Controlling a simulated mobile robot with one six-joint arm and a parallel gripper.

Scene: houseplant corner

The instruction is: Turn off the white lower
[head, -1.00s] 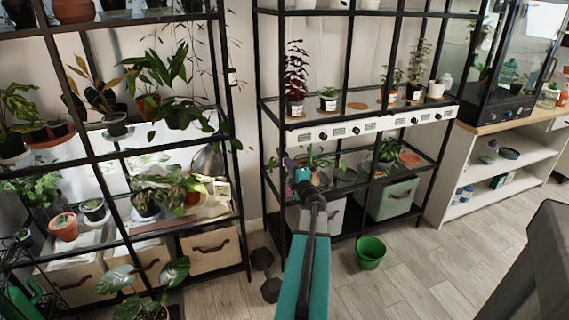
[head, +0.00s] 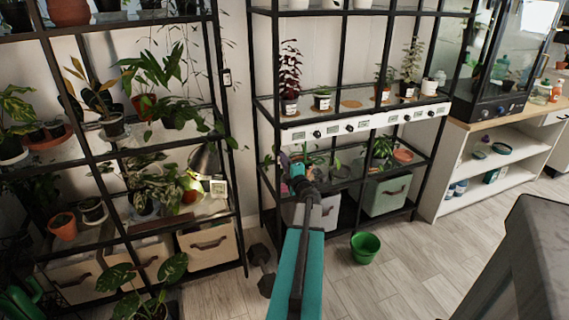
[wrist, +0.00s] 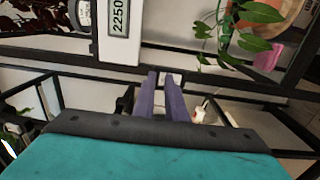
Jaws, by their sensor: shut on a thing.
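A long white control panel (head: 365,123) with several displays and dark knobs runs along the front of the middle rack's shelf. In the wrist view the end of this white panel (wrist: 118,35) shows a display reading 2250 and, to its left, part of a round knob (wrist: 84,13). My gripper (head: 298,170) is below the panel's left part, at the rack's front. In the wrist view my gripper (wrist: 166,76) has its purple fingers close together at a black rail, shut on a small white piece (wrist: 173,78). What this piece belongs to is unclear.
Black rack rails (wrist: 230,72) cross close to my fingers. Leaves and a pink-edged pot (wrist: 266,55) are near on the right. A green bucket (head: 366,246) stands on the floor and dumbbells (head: 262,267) lie left of it.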

